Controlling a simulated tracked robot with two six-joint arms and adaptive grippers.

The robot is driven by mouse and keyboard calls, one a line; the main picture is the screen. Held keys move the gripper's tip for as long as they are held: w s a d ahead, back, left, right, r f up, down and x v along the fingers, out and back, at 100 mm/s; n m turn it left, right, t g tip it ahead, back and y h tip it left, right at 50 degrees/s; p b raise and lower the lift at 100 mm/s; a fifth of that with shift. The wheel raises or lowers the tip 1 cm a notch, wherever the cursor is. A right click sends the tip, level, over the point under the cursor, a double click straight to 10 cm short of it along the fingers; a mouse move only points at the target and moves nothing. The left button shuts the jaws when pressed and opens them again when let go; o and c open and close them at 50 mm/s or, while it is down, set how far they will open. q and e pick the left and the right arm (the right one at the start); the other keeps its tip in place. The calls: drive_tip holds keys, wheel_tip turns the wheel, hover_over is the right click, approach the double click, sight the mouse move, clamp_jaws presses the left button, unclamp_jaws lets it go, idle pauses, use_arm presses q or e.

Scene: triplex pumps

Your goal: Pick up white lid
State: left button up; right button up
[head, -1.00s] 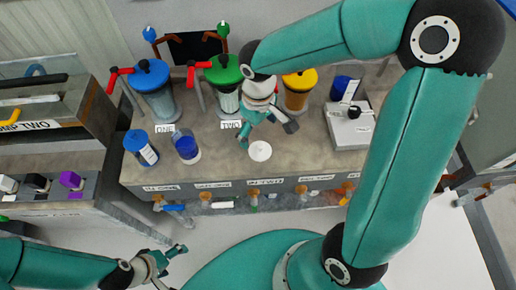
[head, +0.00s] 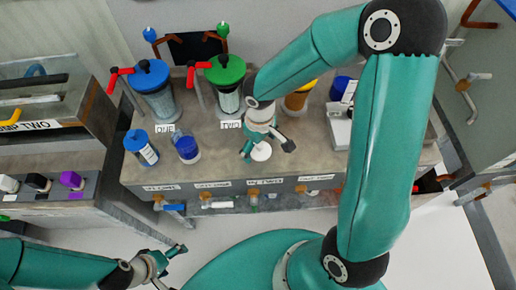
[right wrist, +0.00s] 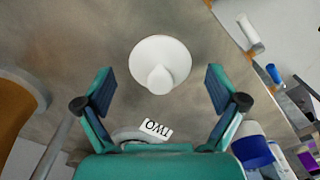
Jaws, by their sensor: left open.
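The white lid (head: 261,152) lies on the grey bench top in the head view, partly covered by my right gripper. In the right wrist view the round white lid (right wrist: 160,64), with a raised knob, lies ahead of and between the fingers. My right gripper (head: 264,151) is above the lid; in the wrist view its fingers (right wrist: 161,88) are spread wide, with nothing between the pads. My left gripper (head: 180,250) is open and empty, low at the left in front of the bench.
Cylinders with a blue top (head: 152,74), a green top (head: 225,69) and a yellow top (head: 300,80) stand along the back of the bench (head: 210,140). A blue-lidded jar (head: 141,147) and a clear container with blue contents (head: 187,148) stand at the left. A white box (head: 340,128) is at the right.

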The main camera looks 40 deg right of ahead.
drive_tip(key=c, duration=0.9)
drive_tip(key=shift+r, duration=0.1)
